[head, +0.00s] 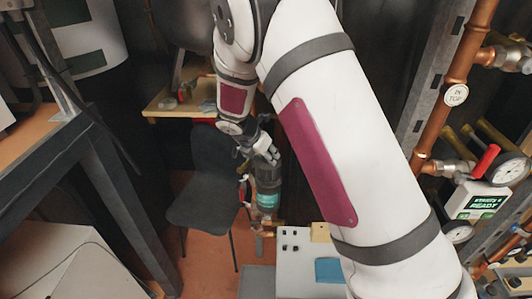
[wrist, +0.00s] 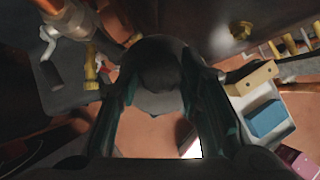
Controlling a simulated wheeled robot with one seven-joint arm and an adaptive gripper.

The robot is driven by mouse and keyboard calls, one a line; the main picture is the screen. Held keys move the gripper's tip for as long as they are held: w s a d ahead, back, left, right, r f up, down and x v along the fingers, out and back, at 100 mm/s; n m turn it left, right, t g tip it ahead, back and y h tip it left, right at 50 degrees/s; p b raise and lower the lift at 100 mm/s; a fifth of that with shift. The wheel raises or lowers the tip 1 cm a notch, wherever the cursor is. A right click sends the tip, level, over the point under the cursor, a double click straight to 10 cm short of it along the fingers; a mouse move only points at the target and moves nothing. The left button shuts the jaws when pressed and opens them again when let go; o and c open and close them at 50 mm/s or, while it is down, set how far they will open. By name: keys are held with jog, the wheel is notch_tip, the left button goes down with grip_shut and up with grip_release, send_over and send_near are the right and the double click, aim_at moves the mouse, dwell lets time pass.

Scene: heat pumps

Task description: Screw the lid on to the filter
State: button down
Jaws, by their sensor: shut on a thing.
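The filter (head: 267,200) is a dark upright cylinder with a teal band, below my gripper (head: 262,152) in the head view. In the wrist view, my gripper (wrist: 158,62) has one finger on each side of a dark round lid (wrist: 160,76) and is shut on it. The lid appears to sit at the top of the filter. Whether its thread is engaged cannot be told. The fingers and the lid hide most of the filter in the wrist view.
A brass fitting (head: 268,226) is below the filter. A pale surface (head: 298,262) with a blue block (head: 328,270) stands nearby. A dark chair (head: 205,180) is behind to the left. Copper pipes (head: 455,100) and gauges (head: 508,170) line the right.

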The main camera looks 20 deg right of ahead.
jog(key=shift+f+b, duration=0.3)
jog(key=shift+f, duration=1.1)
dwell(1.7)
jog(key=shift+w+m, duration=0.15)
jog(key=shift+m, duration=0.15)
jog(key=shift+w+m+g+h+b, duration=0.15)
jog(key=shift+m+g+h+b, duration=0.25)
jog(key=shift+m+g+b, duration=0.6)
jog(key=shift+m, duration=0.4)
jog(key=shift+r, duration=0.1)
jog(key=shift+a+b, duration=0.1)
jog(key=shift+b, duration=0.2)
jog(key=shift+w+m+g+h+b, duration=0.15)
jog(key=shift+m+g+h+b, duration=0.15)
jog(key=shift+m+g+b, duration=0.85)
jog(key=shift+m+t+b, duration=0.25)
jog(key=shift+m+b, duration=0.05)
jog(key=shift+m, duration=0.55)
